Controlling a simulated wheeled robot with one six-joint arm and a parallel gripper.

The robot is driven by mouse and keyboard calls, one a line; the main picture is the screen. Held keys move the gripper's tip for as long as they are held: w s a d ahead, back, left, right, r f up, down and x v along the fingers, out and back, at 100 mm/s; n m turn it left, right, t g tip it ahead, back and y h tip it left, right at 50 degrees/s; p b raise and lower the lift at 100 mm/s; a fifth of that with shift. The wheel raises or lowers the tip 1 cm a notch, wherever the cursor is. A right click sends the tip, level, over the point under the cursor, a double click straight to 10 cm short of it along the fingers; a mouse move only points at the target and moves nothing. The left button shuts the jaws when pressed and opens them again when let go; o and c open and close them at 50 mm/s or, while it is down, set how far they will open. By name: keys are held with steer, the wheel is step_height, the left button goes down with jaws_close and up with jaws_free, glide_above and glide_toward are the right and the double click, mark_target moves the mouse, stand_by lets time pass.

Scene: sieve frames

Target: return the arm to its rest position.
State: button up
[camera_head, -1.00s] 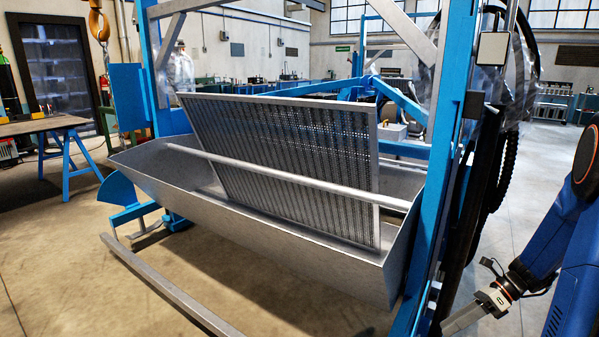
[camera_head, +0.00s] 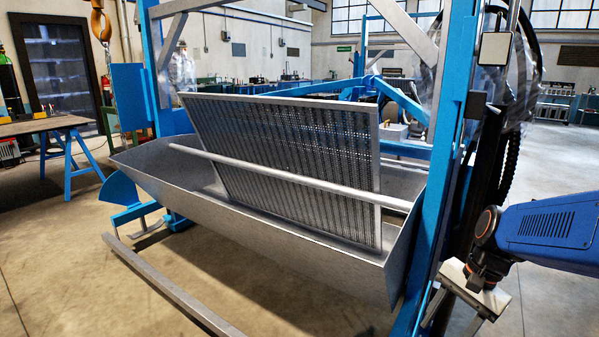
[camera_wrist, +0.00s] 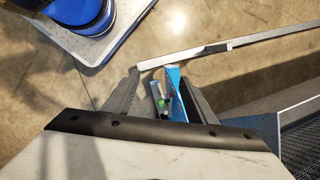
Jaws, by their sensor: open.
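My arm (camera_head: 550,228) reaches in from the right edge in the head view, its blue link nearly level. My gripper (camera_head: 457,312) hangs below the wrist, pointing down, beside the blue post at the trough's right end. In the wrist view the two fingers of my gripper (camera_wrist: 158,84) stand apart with nothing held between them. A blue part and the floor show beyond the gap. The mesh sieve frame (camera_head: 290,160) leans in the grey metal trough (camera_head: 250,228), well away from my gripper.
The blue post (camera_head: 446,150) and dark hoses (camera_head: 513,150) stand close to my gripper. A round bar (camera_head: 290,178) crosses the trough. A metal floor rail (camera_head: 165,285) lies in front. A workbench (camera_head: 45,125) is at far left. Open floor shows at right (camera_head: 560,150).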

steer(key=s+a+r+n+t+h, duration=0.2)
steer(key=s+r+n+t, duration=0.3)
steer(key=s+n, duration=0.3)
steer(key=shift+s+a+r+n+h, duration=0.25)
steer(key=shift+n+h, duration=0.25)
steer(key=shift+n, duration=1)
